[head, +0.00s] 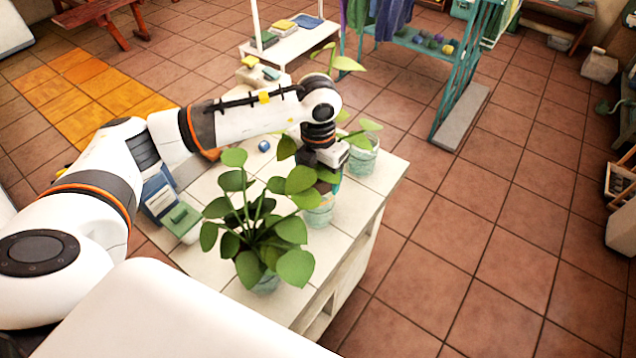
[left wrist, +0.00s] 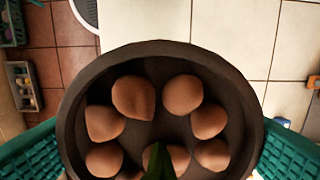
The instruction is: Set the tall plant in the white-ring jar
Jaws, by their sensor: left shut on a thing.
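My left gripper (head: 328,176) is shut on a dark round pot (left wrist: 160,51) of brown clay pebbles, which sits between its teal finger pads in the left wrist view. A green stem or leaf rises from the pebbles at the bottom of that view. In the head view, a pale glass jar (head: 319,213) shows right below the gripper. I cannot tell whether the pot is above it or inside it. Behind the gripper stands another jar (head: 364,160). Long leaves (head: 346,63) rise behind my arm; their base is hidden. No white ring can be made out on these jars.
A bushy plant (head: 255,225) in a jar (head: 266,283) stands at the near side of the white tiled table (head: 350,215), its leaves close to the gripper. A green-and-white box (head: 181,220) lies to the left. Tiled floor (head: 470,240) at right is clear.

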